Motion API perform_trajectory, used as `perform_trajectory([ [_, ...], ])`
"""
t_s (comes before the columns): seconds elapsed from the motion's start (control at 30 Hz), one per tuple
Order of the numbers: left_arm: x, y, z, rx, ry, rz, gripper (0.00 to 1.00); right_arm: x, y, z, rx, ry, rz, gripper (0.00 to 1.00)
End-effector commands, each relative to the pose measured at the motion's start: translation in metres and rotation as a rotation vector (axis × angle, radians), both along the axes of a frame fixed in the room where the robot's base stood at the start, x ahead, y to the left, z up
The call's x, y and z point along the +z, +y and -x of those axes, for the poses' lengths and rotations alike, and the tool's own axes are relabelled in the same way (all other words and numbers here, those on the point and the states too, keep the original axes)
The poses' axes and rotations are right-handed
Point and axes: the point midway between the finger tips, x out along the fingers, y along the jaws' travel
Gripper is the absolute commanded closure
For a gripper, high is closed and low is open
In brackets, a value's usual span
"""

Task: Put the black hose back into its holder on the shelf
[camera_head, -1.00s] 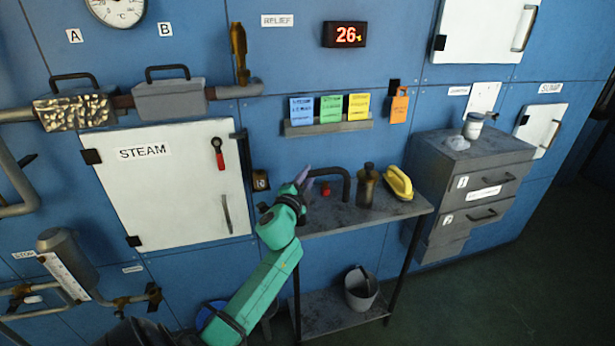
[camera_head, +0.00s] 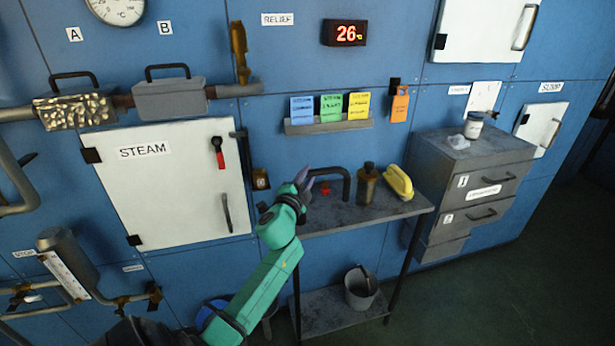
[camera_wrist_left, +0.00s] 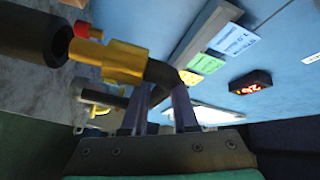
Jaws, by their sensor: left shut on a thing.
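The black hose (camera_head: 345,180) is a thick dark bend above the grey shelf table (camera_head: 345,224). One end bends down toward the tabletop, the other reaches my left gripper (camera_head: 304,180). In the left wrist view the fingers (camera_wrist_left: 158,112) are shut on the dark hose (camera_wrist_left: 158,74), which runs between them into a brass fitting (camera_wrist_left: 112,58). A black cylinder (camera_wrist_left: 28,36) is at the fitting's far side. I cannot tell which part is the holder or whether the hose is seated in it. My right gripper is not in view.
A dark bottle (camera_head: 367,186) and a yellow object (camera_head: 398,182) stand right of the hose. A small red part (camera_head: 325,188) is below its bend. A card rack (camera_head: 330,126) is on the blue wall above. A bucket (camera_head: 361,287) is on the lower shelf.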

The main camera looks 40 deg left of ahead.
Motion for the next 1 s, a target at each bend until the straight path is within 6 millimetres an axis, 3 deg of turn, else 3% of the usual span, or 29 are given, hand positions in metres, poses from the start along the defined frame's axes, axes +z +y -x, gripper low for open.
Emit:
perform_trajectory([
  [0.53,0.001,0.0,0.0,0.0,-0.002,-0.002,1.0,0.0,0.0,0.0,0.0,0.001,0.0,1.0],
  [1.0,-0.012,0.0,0.0,0.0,-0.002,-0.001,1.0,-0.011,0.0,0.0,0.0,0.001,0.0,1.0],
])
